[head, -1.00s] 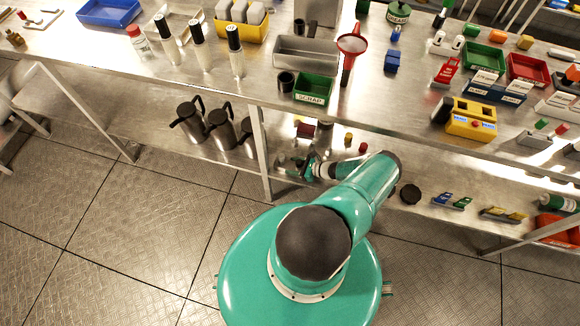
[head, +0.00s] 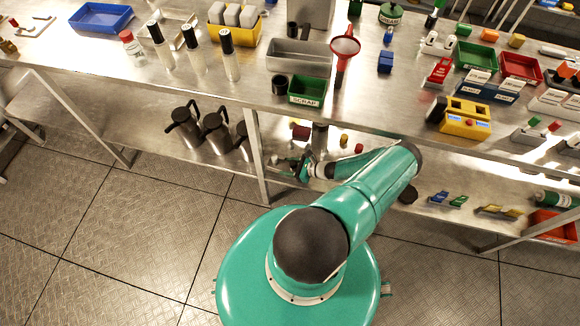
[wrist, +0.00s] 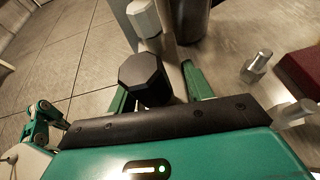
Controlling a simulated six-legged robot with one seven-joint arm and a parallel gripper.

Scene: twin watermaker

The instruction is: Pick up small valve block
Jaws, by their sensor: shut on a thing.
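In the wrist view, the small valve block is a grey metal body with a black octagonal knob (wrist: 145,78) and a pale hexagonal end (wrist: 143,17). My gripper (wrist: 158,88) is shut on it, with one green finger on each side. The knob and the gripper's dark front edge hide much of the body. In the head view, my gripper (head: 304,168) is small and low, at the lower shelf beside a bench leg. The valve block cannot be made out clearly there.
A metal hex-headed part (wrist: 257,66) and a dark red block (wrist: 303,72) stand close to the right of my gripper. Several steel jugs (head: 214,133) stand left of the bench leg (head: 256,155). The upper bench, with a green scrap bin (head: 306,91), overhangs the shelf.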

